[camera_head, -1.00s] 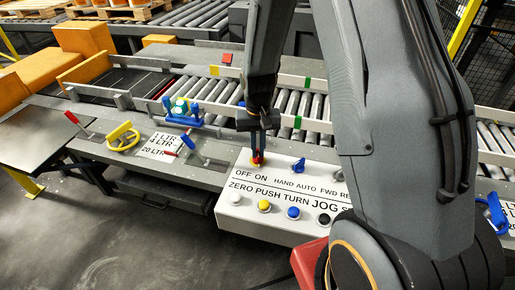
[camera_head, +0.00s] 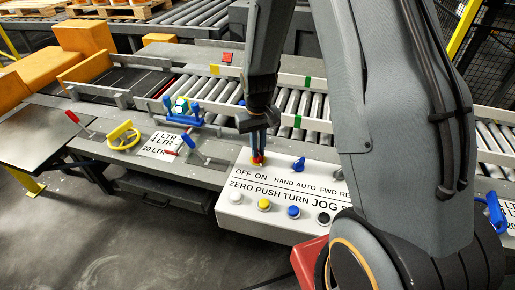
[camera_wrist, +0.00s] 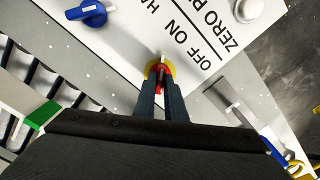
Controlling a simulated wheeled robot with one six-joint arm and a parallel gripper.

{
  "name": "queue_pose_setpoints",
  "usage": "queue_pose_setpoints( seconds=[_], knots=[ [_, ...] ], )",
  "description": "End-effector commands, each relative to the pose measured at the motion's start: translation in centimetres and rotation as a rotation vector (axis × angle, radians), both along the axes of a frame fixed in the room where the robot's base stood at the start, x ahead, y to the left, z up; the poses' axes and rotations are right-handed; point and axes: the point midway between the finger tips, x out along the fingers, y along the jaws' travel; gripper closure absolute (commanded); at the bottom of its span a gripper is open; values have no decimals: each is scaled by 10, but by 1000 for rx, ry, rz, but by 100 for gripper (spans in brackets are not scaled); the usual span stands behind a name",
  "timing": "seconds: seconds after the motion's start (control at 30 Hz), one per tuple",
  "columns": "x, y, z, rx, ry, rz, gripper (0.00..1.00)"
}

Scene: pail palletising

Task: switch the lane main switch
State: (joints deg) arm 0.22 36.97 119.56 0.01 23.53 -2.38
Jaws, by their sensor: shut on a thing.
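The lane main switch is a red handle on a yellow round base (camera_head: 257,161), above the "OFF ON" lettering on the white control panel (camera_head: 240,187). My gripper (camera_head: 258,152) points down onto it, with its fingers closed around the red handle. In the wrist view the switch (camera_wrist: 160,67) shows just past my fingertips (camera_wrist: 162,92), its red part between them and its yellow base around it. A pale pointer mark on it lies near the gap between OFF and ON. The fingers hide part of the handle.
A blue selector knob (camera_head: 299,165) sits right of the switch. White, yellow, blue and black buttons (camera_head: 264,205) line the panel's front. The roller conveyor (camera_head: 290,103) runs behind.

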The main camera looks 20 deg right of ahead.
Motion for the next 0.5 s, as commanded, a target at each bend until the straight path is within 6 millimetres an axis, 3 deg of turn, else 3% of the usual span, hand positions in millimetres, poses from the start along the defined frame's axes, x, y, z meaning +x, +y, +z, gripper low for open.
queue_pose_setpoints(
  seconds=[0.03,0.13,0.5],
  knots=[
    [4,0,2,-1,-8,2,86],
    [3,0,2,-1,-7,1,71],
    [2,0,4,0,-3,-1,71]
  ],
)
